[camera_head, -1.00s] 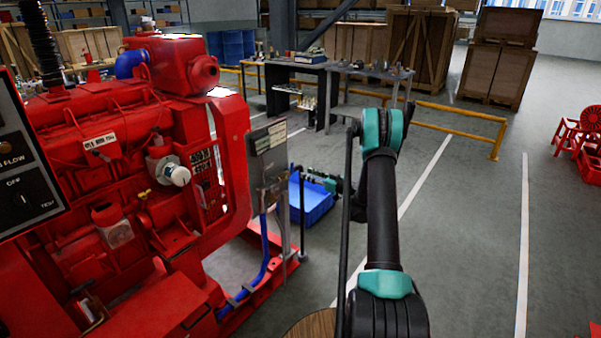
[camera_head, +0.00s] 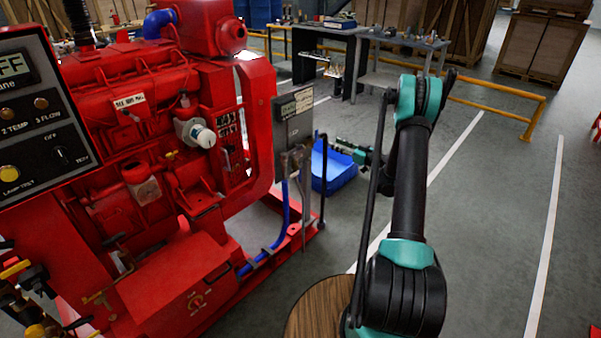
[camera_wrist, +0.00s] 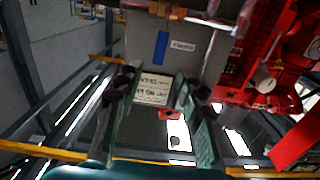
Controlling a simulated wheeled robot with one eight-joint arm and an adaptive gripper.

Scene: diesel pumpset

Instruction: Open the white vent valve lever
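I cannot surely pick out a white vent valve lever in either view. A white round cap (camera_head: 203,137) sticks out from the side of the red engine (camera_head: 130,95) in the head view. A grey box (camera_head: 293,118) with pale labels stands at the engine's right end, with small fittings and pipes below it. My gripper (camera_head: 347,147) is right of this box, above the blue bin in the picture. In the wrist view, my gripper's (camera_wrist: 155,115) two fingers stand wide apart with nothing held between them. A labelled grey surface (camera_wrist: 185,70) shows beyond them.
A control panel (camera_head: 40,120) stands at the left edge, with yellow-handled valves (camera_head: 15,268) below it. A blue bin (camera_head: 332,170) is on the floor behind my gripper. A round wooden top (camera_head: 318,310) is near the bottom. Yellow rails (camera_head: 490,105) and benches are behind; floor at right is clear.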

